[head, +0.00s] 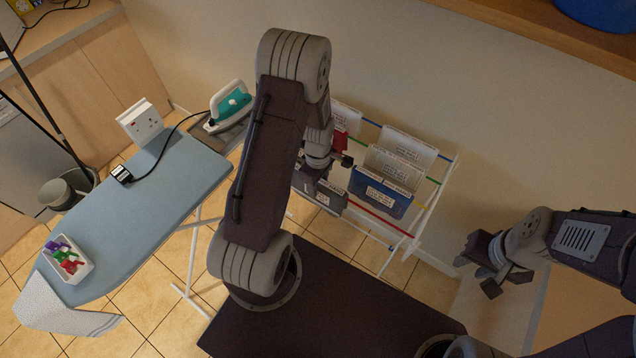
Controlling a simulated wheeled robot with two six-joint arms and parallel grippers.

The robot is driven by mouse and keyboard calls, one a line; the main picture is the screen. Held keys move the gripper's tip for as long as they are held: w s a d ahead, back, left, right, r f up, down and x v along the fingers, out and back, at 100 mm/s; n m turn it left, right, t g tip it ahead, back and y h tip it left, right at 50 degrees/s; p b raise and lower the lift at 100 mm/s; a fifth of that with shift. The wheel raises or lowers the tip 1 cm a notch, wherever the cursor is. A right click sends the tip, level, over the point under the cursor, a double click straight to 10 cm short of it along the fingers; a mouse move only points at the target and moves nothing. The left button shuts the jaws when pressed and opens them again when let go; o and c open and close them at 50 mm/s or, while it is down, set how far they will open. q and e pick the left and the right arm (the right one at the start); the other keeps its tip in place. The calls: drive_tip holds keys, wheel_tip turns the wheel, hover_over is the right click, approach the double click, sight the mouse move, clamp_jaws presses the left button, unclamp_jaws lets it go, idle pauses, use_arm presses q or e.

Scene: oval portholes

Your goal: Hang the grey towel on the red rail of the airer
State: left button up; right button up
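The airer (428,205) is a white frame with coloured rails, standing against the wall. Its red rail (385,223) runs low at the front, and its left part is hidden behind a grey towel (326,198) with a white label. The towel hangs at the airer's front left; I cannot tell whether it rests on the rail. My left gripper (338,161) is just above the grey towel, partly hidden by my arm; its grip is unclear. My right gripper (506,282) is open and empty, right of the airer.
A blue towel (380,193), white towels (409,147) and a red one (346,117) hang on the airer. At left, the ironing board (150,205) holds an iron (231,103), a peg tray (69,266) and a pale speckled cloth (58,312).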

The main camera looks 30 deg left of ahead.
use_arm(q)
drive_tip(key=shift+o, duration=1)
wheel_tip(320, 180, up, 9)
drive_tip(key=shift+r+b, duration=0.1)
drive_tip(key=shift+b, duration=0.25)
